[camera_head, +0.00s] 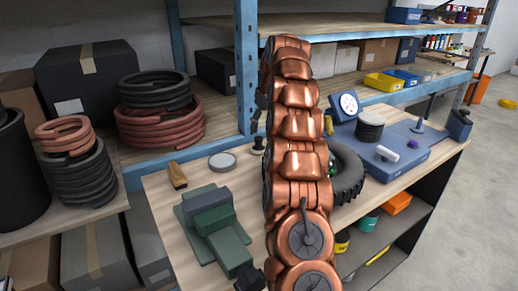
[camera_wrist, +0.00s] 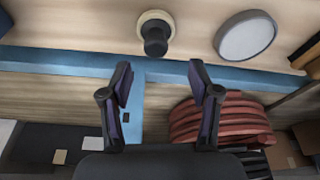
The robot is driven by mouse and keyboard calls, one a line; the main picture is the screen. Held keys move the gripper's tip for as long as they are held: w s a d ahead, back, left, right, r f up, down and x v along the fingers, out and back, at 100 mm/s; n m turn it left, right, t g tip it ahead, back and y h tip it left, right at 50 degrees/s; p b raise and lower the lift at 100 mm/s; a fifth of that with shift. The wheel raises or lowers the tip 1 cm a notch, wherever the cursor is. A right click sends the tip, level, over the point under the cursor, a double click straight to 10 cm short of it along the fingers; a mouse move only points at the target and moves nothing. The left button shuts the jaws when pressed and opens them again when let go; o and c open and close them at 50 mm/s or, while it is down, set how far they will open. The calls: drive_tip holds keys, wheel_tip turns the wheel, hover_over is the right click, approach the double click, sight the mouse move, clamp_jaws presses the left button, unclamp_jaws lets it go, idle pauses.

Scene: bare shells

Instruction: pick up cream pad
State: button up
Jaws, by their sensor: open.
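The cream pad (camera_wrist: 142,22) shows in the wrist view at the top centre as a round cream disc with a dark knob standing on it. It rests on the wooden bench top. In the head view, a small dark-and-pale piece of it (camera_head: 258,145) shows just left of my arm, and the arm hides part of that area. My gripper (camera_wrist: 160,76) is open and empty, with its two dark fingers spread apart. In the wrist view the pad lies beyond the fingertips, roughly in line with the gap between them. The fingers do not touch it.
A grey-white dark-rimmed disc (camera_head: 222,161) lies near the pad. Left of it are a wooden-handled brush (camera_head: 177,176) and a green block fixture (camera_head: 213,222). A blue shelf post (camera_head: 246,60) and red coiled hose (camera_head: 160,127) stand behind the bench. A tyre (camera_head: 347,174) sits right of my arm.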

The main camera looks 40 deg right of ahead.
sight(259, 138)
drive_tip(key=shift+d+p+x, duration=0.15)
drive_tip(key=shift+p+x, duration=0.4)
drive_tip(key=shift+x, duration=1.45)
drive_tip(key=shift+d+p+x, duration=0.15)
drive_tip(key=shift+p+x, duration=0.35)
drive_tip(key=shift+x, duration=1.55)
drive_tip(key=shift+w+r, duration=0.1)
drive_tip(key=shift+w, duration=0.05)
clamp_jaws()
drive_tip(key=shift+r, duration=0.1)
wheel_tip(259, 138, up, 18)
drive_tip(key=p, duration=1.1)
drive_tip(key=c, duration=0.8)
unclamp_jaws()
drive_tip(key=c, duration=0.4)
